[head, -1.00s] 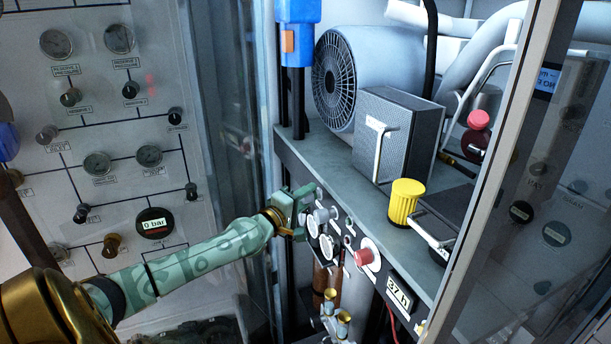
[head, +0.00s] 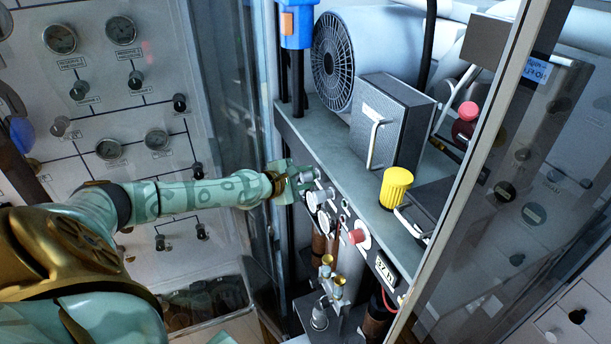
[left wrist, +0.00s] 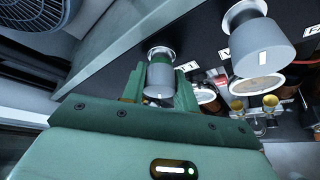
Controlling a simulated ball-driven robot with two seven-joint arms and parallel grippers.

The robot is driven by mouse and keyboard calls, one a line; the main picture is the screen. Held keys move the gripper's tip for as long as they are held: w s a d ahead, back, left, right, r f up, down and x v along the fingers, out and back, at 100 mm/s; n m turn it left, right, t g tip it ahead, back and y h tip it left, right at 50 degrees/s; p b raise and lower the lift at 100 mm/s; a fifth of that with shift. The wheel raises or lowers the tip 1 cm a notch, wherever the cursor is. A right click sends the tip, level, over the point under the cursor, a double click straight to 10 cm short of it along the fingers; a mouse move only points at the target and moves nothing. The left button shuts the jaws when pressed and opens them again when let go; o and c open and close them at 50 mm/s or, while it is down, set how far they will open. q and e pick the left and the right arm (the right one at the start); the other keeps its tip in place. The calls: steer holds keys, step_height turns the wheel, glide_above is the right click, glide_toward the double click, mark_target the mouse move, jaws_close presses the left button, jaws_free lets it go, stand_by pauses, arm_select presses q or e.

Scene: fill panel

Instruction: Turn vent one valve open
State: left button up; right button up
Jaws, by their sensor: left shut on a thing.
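My left gripper (head: 300,182) is at the upper left end of the fill panel's front face. In the left wrist view its green fingers (left wrist: 160,88) are shut on a small grey knob (left wrist: 159,72), one on either side of it. A small label (left wrist: 188,66) beside the knob is only partly readable, so I cannot confirm the valve's name. A larger grey knob (left wrist: 260,42) stands to the right, clear of the fingers; it also shows in the head view (head: 323,196).
Round gauges (head: 324,220), a red knob (head: 358,236) and a display (head: 386,267) line the panel's front. A yellow cap (head: 396,187) and a grey box (head: 390,120) stand on the shelf above. Glass doors flank the cabinet. Brass fittings (head: 328,268) hang below.

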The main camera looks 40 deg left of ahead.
arm_select(q)
steer(key=shift+n+h, duration=0.3)
steer(key=shift+n, duration=0.2)
steer(key=shift+g, duration=0.3)
steer(key=o, duration=1)
steer(key=shift+c, duration=0.2)
steer(key=b+v, duration=0.1)
steer(key=v, duration=0.1)
steer(key=b+v, duration=0.1)
steer(key=v, duration=0.1)
steer(key=f+b+v, duration=0.1)
steer(key=v, duration=0.1)
steer(key=shift+s+a+r, duration=0.1)
steer(key=shift+s+a, duration=0.15)
steer(key=p, duration=0.2)
glide_toward(302, 180)
steer(key=shift+r+v, duration=0.25)
steer(key=shift+v, duration=1.15)
steer(key=shift+r+v, duration=0.25)
steer(key=shift+v, duration=1.1)
